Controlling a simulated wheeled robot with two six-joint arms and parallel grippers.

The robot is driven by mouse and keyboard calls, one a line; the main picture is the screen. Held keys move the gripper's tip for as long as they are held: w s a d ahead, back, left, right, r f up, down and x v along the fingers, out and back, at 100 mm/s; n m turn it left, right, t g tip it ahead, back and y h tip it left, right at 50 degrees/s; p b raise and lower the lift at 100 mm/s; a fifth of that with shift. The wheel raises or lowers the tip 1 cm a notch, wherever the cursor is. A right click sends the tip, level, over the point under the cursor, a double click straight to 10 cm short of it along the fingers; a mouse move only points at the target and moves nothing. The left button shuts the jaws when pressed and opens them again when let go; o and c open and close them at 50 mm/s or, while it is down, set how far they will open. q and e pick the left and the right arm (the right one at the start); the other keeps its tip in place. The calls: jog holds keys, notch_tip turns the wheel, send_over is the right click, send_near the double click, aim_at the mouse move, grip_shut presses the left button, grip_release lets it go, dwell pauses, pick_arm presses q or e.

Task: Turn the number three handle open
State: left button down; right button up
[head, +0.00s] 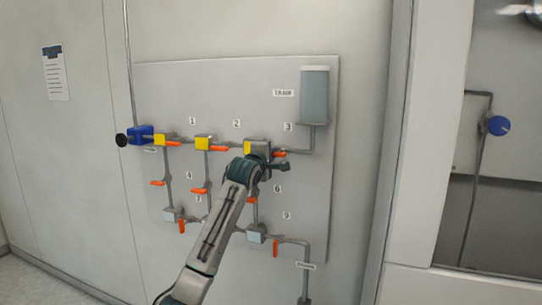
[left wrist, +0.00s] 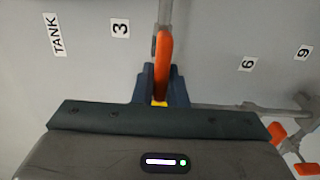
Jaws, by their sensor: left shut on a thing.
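The number three handle is an orange lever (left wrist: 163,62) below the "3" label (left wrist: 120,28) on the grey wall panel. In the head view its orange tip (head: 279,154) shows beside my left gripper, and it lies about along the horizontal pipe. My left gripper (left wrist: 160,88) is shut on this handle, with its dark fingers on both sides of it. In the head view my left gripper (head: 270,163) is at the panel and covers part of the valve. A bit of yellow shows between the fingers. My right gripper is not in view.
The panel (head: 325,180) carries several other valves with orange handles, such as the number one handle (head: 173,143) and number two handle (head: 220,149). The tank (head: 314,95) is above right. The number six label (left wrist: 247,64) and pipes are close by.

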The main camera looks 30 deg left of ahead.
pick_arm(q)
jog(key=c, duration=1.5)
grip_release()
jog(key=shift+o, duration=0.2)
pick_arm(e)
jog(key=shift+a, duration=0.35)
pick_arm(q)
jog(key=shift+s, duration=0.1)
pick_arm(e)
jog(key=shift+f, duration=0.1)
